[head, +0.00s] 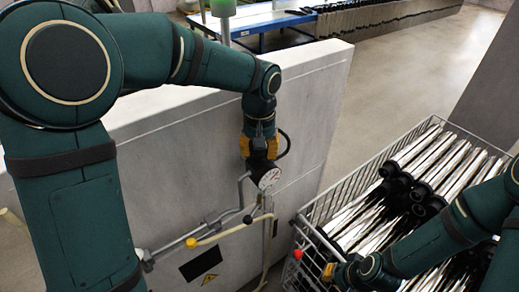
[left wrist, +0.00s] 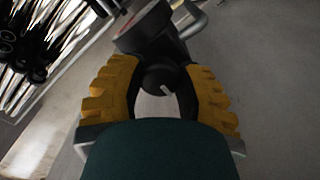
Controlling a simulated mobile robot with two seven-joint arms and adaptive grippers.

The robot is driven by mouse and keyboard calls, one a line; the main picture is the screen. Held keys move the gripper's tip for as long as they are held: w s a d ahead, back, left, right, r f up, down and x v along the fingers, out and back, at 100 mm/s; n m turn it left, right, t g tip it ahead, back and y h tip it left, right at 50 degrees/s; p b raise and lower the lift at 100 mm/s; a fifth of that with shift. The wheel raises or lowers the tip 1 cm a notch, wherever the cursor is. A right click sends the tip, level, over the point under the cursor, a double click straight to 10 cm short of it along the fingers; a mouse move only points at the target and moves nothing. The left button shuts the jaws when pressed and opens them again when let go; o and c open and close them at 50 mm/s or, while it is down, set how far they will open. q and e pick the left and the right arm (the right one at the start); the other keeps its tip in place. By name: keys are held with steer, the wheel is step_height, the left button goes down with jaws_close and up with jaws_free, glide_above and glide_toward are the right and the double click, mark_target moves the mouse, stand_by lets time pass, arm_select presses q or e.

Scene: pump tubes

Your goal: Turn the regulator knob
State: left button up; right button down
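In the left wrist view the dark round knob (left wrist: 158,80) sits between the two yellow fingers of the left gripper (left wrist: 164,78), one on each side. Whether the fingers press on the knob is unclear. My right gripper (head: 330,270) is low at the right, by the wire basket, apart from the regulator; its fingers are too small to judge.
The grey cabinet (head: 320,85) carries pipes and a yellow-tipped lever (head: 192,242). A wire basket (head: 345,190) of shiny tubes with black ends stands at the right. A blue table (head: 265,22) is behind the cabinet. Open floor (head: 400,75) lies between.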

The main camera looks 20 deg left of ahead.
arm_select(q)
jaws_close()
steer(key=shift+n, duration=0.3)
steer(key=shift+n, duration=2.6)
steer(key=o, duration=0.9)
jaws_free()
